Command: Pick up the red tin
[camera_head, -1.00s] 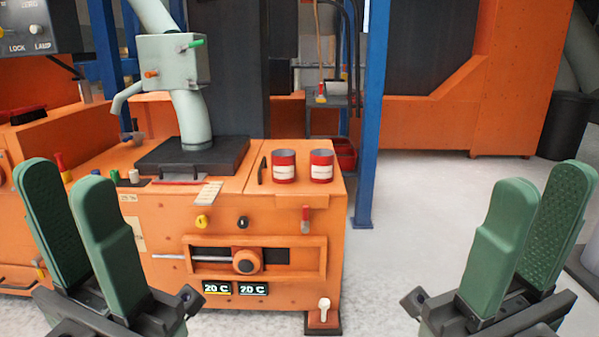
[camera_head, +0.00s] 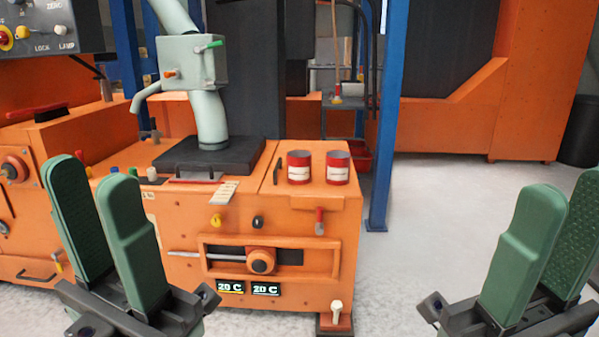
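Two red tins with white labels stand upright side by side on the orange machine's top, near its right end. The left tin (camera_head: 299,167) and the right tin (camera_head: 337,168) are a small gap apart. My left gripper (camera_head: 93,172) is at the left of the view, in front of the machine, with its two green fingers apart and nothing between them. My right gripper (camera_head: 562,195) is at the right edge, also with its fingers apart and empty. Both grippers are well away from the tins.
The orange machine (camera_head: 185,235) has a dark plate (camera_head: 240,158) with a pale green pipe (camera_head: 211,118) left of the tins. A small black handle (camera_head: 278,170) is just left of the tins. A blue post (camera_head: 385,150) stands behind right. The floor (camera_head: 430,210) is clear on the right.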

